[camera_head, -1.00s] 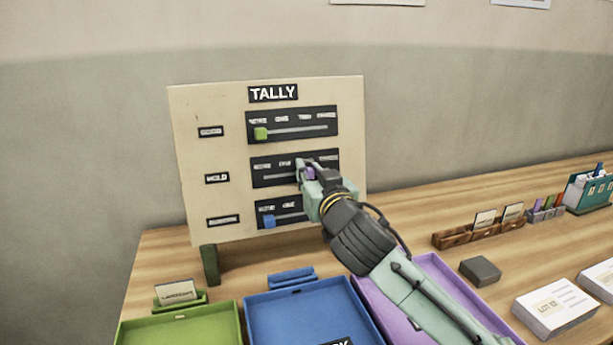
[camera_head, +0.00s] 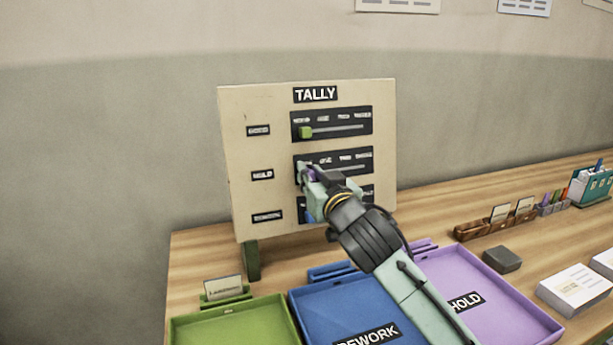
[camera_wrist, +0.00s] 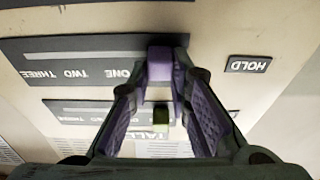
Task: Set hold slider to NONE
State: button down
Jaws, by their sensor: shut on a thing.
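The TALLY board (camera_head: 236,150) stands upright on the table with three slider rows. My gripper (camera_head: 307,174) is at the middle HOLD row, shut on the purple slider knob (camera_wrist: 160,63), at the left end of its slot in the head view. In the upside-down wrist view, the ONE, TWO and THREE labels lie left of the knob; the NONE label is hidden there. The HOLD label (camera_wrist: 248,64) is to the right. My fingers (camera_wrist: 165,85) sit on both sides of the knob.
The green knob (camera_head: 305,132) sits at the left end of the top row. The blue knob (camera_head: 308,216) of the bottom row is partly hidden by my gripper. Green (camera_head: 190,330), blue (camera_head: 300,302) and purple (camera_head: 540,322) trays lie in front of the board.

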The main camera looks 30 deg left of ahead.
jog(key=shift+s+a, duration=0.25)
jog(key=shift+f, duration=0.1)
jog(key=c, duration=1.5)
grip_release()
jog(key=shift+s+d, duration=0.1)
jog(key=shift+d, duration=0.1)
jog(key=v, duration=1.1)
jog(key=shift+s+d, duration=0.2)
jog(key=shift+s, duration=0.05)
